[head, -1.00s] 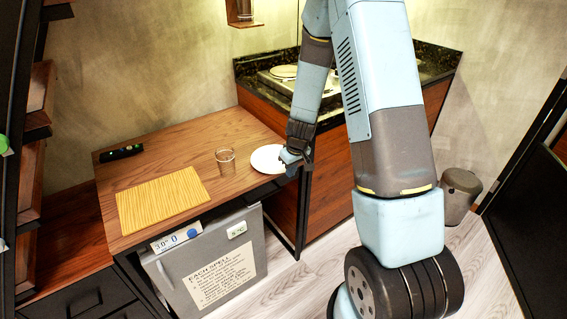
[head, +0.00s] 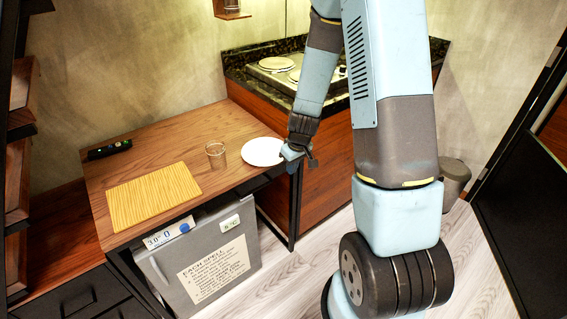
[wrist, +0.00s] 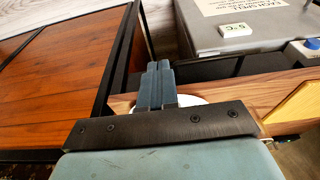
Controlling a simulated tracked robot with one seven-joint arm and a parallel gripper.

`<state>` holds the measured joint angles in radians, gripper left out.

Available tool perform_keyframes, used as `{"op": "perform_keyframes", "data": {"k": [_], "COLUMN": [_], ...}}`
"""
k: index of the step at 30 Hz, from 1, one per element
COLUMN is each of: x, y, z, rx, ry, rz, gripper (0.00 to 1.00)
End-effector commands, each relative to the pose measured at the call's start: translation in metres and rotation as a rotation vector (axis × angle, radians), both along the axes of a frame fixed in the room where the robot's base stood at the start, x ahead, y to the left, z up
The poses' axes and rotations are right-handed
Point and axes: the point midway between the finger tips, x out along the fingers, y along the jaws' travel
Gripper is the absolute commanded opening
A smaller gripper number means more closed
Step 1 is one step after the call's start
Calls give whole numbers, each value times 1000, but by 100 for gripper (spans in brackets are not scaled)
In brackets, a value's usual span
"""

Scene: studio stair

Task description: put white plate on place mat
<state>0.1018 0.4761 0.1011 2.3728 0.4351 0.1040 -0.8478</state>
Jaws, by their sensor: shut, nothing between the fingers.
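The white plate (head: 263,151) lies flat on the wooden table near its right front corner. The place mat (head: 154,195), a yellow wood-coloured rectangle, lies on the left part of the same table. My gripper (head: 297,153) is at the plate's right edge, by the table's corner, and its fingers are shut with nothing held. I cannot tell whether it touches the plate. In the wrist view the shut fingers (wrist: 157,84) hide most of the plate (wrist: 190,99), and only a sliver of rim shows. A corner of the mat (wrist: 298,104) shows at the right.
A clear glass (head: 216,155) stands between mat and plate. A black object (head: 109,149) lies at the table's back left. A small grey fridge (head: 205,262) is under the table. A counter (head: 330,150) with a hob stands to the right. The table between mat and glass is clear.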

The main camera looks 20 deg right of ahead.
Motion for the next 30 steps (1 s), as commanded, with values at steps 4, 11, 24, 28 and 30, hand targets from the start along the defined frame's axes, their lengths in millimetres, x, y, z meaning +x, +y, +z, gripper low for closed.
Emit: {"op": "perform_keyframes", "data": {"k": [4,11,24,28,30], "x": [-19,-44,-63,-64,-63], "y": [-9,-19,-27,-27,-27], "z": [0,0,0,0,0], "rx": [0,0,0,0,0], "ry": [1,1,0,0,0], "rz": [-3,-3,0,0,0], "gripper": [0,0,0,0,0]}}
